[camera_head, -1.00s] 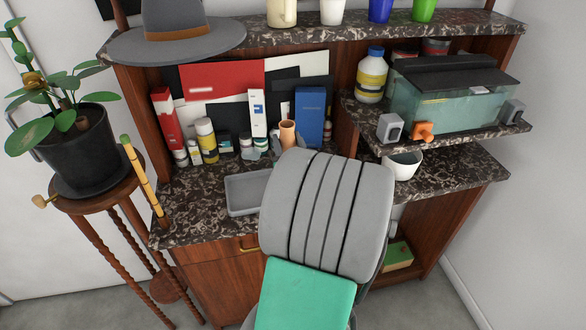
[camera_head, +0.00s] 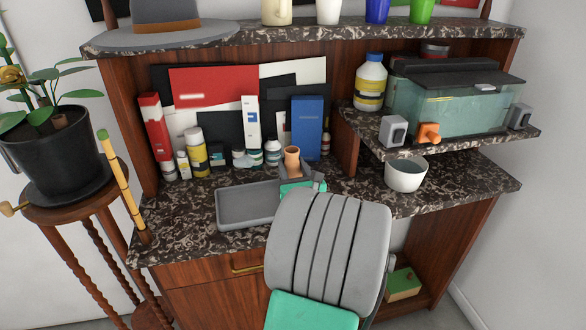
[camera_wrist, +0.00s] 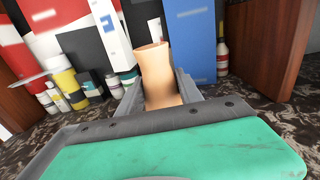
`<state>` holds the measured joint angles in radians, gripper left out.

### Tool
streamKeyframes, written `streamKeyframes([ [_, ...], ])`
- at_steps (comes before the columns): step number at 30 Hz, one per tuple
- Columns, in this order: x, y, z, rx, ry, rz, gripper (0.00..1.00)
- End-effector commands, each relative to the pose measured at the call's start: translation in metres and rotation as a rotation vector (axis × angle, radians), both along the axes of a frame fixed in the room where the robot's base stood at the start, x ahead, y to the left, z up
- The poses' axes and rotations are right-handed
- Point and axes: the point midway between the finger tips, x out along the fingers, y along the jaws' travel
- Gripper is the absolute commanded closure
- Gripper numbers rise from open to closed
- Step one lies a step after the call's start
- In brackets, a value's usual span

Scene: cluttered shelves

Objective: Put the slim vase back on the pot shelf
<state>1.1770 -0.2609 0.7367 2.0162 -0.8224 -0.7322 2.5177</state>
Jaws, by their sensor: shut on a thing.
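A slim tan-orange vase (camera_head: 291,159) stands roughly upright between the fingers of my gripper (camera_head: 293,173), over the marble counter. The wrist view shows the vase (camera_wrist: 155,70) between the two grey fingers (camera_wrist: 157,92), which are shut on its lower part. Its base is hidden, so I cannot tell whether it touches the counter. The upper marble shelf (camera_head: 300,36) bears a cream jug, a white cup, a blue cup and a green cup. I cannot tell for sure which shelf is the pot shelf.
A grey tray (camera_head: 232,217) lies left of my gripper. Bottles and boxes (camera_head: 196,150) line the back behind the vase. A white bowl (camera_head: 405,175) stands to the right, below a side shelf with a glass tank (camera_head: 455,105). A grey hat overhangs the upper shelf's left end.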

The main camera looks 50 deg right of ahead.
Motion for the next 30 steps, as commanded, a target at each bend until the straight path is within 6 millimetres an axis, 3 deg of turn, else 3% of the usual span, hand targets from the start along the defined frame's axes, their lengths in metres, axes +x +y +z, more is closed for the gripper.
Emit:
streamKeyframes([
  [9, 0.0, 0.0, -0.002, 0.001, 0.001, 0.0, 0.35],
  [18, -0.001, 0.0, 0.004, -0.001, -0.001, 0.0, 0.35],
  [23, -0.025, 0.015, 0.0, 0.002, 0.001, -0.006, 0.35],
  [30, -0.078, 0.05, 0.0, 0.0, 0.0, -0.008, 0.35],
])
